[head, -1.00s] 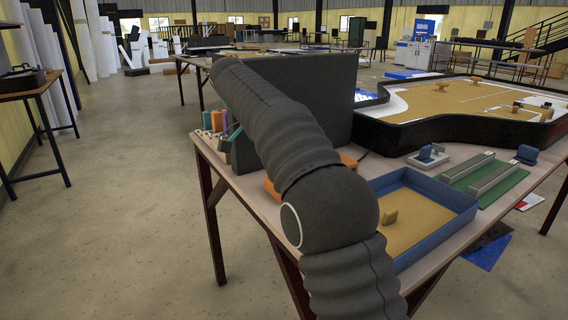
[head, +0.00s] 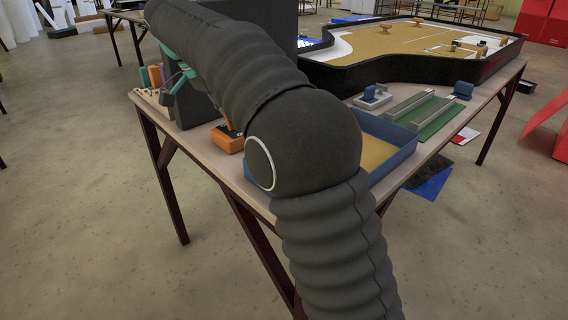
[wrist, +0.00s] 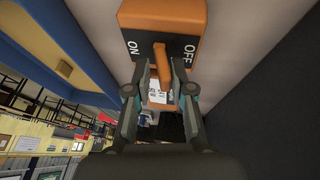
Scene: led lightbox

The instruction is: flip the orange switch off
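The orange switch box (wrist: 160,16) is at the top middle of the wrist view, with ON on its left and OFF on its right. Its orange lever (wrist: 162,65) sticks out toward the camera between the two marks; I cannot tell which side it is set to. My gripper (wrist: 159,72) is open, one fingertip on each side of the lever. Small gaps seem to show, and contact is unclear. In the head view the orange box (head: 228,138) sits on the table, partly hidden by my arm; its lever is not clear there.
A blue-walled tray (head: 398,160) stands right of the switch, its wall (wrist: 72,50) close by in the wrist view. A dark upright panel (head: 262,25) stands behind. Colored blocks (head: 152,76) sit at the table's left end. A large black-rimmed field (head: 390,75) lies farther back.

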